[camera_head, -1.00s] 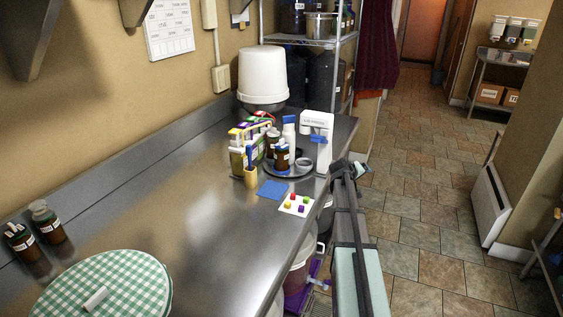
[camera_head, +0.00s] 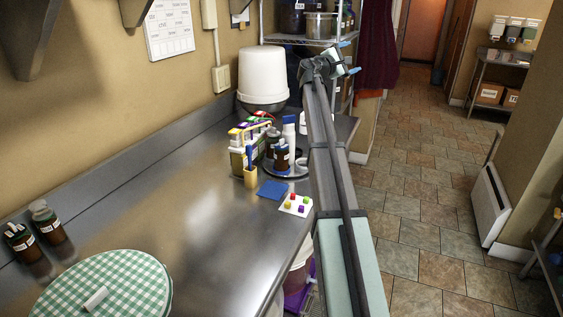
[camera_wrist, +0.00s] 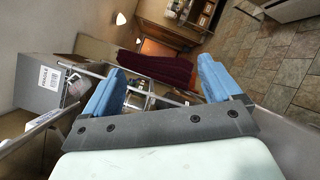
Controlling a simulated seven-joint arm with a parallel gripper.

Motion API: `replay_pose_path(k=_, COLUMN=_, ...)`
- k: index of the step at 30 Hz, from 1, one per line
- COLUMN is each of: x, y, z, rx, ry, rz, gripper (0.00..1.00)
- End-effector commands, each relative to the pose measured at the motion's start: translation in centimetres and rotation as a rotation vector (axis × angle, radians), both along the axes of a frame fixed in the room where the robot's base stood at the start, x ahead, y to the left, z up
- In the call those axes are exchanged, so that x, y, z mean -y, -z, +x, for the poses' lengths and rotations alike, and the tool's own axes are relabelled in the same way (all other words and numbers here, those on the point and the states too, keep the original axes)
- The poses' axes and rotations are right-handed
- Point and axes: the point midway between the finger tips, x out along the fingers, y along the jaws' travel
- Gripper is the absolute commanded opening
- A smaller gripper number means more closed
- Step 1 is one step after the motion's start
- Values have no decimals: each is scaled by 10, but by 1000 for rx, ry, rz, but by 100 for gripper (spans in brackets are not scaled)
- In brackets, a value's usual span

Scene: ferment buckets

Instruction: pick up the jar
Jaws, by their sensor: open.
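Several jars are in the head view, and I cannot tell which one the task means. Small brown jars (camera_head: 282,158) with white labels and dark lids stand on a round tray (camera_head: 298,172) on the steel counter. Two more brown jars (camera_head: 47,222) stand at the counter's left end. Large dark jars (camera_head: 294,20) are on the wire rack. My gripper (camera_head: 349,58) is raised above the counter's far right end, well away from the small jars. In the wrist view my gripper (camera_wrist: 160,78) has its blue fingers apart with nothing between them.
The steel counter (camera_head: 170,190) has clear room in its middle. A green checked round lid (camera_head: 105,275), a white bucket (camera_head: 262,75), bottles (camera_head: 240,150), a blue square (camera_head: 272,190) and a card with coloured pieces (camera_head: 296,205) are on it. The wire rack (camera_head: 310,42) stands behind.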

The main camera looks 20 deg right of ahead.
Motion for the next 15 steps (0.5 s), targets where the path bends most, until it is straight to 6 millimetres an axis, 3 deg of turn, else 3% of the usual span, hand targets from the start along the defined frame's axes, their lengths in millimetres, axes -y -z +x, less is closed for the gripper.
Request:
replay_pose_path(k=4, x=-31, y=-7, z=10, rx=3, ry=-3, rz=20, gripper=91)
replay_pose_path(k=8, x=-60, y=4, z=16, rx=38, ry=-13, rz=90, gripper=91)
replay_pose_path(k=11, x=-86, y=23, z=21, rx=82, ry=-26, rz=177, gripper=91)
replay_pose_path(k=15, x=-133, y=66, z=28, rx=170, ry=-41, rz=361, gripper=91)
